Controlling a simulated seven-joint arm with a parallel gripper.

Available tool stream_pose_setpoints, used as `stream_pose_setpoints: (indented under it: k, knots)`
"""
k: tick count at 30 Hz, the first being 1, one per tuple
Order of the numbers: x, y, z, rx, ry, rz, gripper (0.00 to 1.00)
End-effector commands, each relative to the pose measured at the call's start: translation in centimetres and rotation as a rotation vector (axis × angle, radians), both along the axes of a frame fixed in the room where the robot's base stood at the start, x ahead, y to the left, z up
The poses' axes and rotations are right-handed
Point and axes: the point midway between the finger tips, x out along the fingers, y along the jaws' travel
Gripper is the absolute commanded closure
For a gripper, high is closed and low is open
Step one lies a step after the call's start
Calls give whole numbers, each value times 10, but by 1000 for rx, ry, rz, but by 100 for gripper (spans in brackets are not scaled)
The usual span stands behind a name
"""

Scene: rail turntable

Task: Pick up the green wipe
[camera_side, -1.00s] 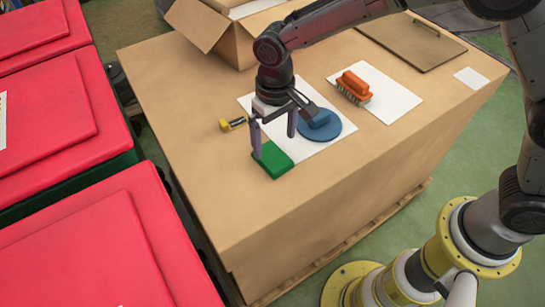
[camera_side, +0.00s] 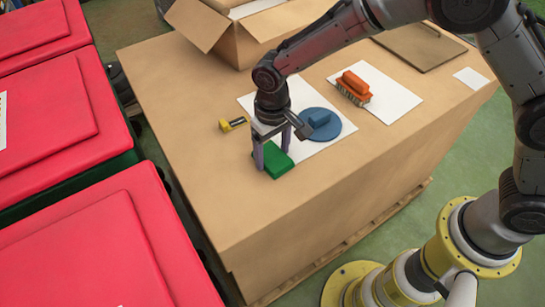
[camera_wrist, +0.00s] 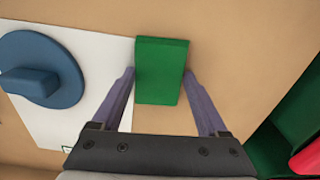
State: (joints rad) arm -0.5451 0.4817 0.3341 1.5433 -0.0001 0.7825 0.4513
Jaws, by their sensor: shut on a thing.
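The green wipe (camera_side: 281,168) is a flat green rectangular block on the cardboard-brown table top, by the near corner of a white sheet. It also shows in the wrist view (camera_wrist: 160,62), top centre, between the two purple-grey fingers. My gripper (camera_side: 272,159) is down at the wipe with one finger along each long side. It is shut on the wipe, which looks to be still at table level. In the side view the fingers hide part of the wipe.
A blue round tool with a handle (camera_side: 321,121) lies on the white sheet (camera_side: 300,97), close right of my gripper. A yellow-and-black item (camera_side: 232,124) lies left. An open carton (camera_side: 237,40) stands behind. The near table top is clear.

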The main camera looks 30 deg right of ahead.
Motion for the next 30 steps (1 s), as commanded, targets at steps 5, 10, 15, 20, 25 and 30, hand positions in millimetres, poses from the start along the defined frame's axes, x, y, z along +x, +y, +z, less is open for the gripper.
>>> stream_pose_setpoints:
  k: [5,10,15,20,25,30]
  knots:
    - [0,0,0,0,0,0,76]
    - [0,0,1,0,-1,0,76]
    - [0,0,9,1,-2,0,76]
    - [1,1,29,2,-5,0,76]
    - [-20,-12,62,4,-6,0,76]
    - [-51,-31,97,1,-3,0,76]
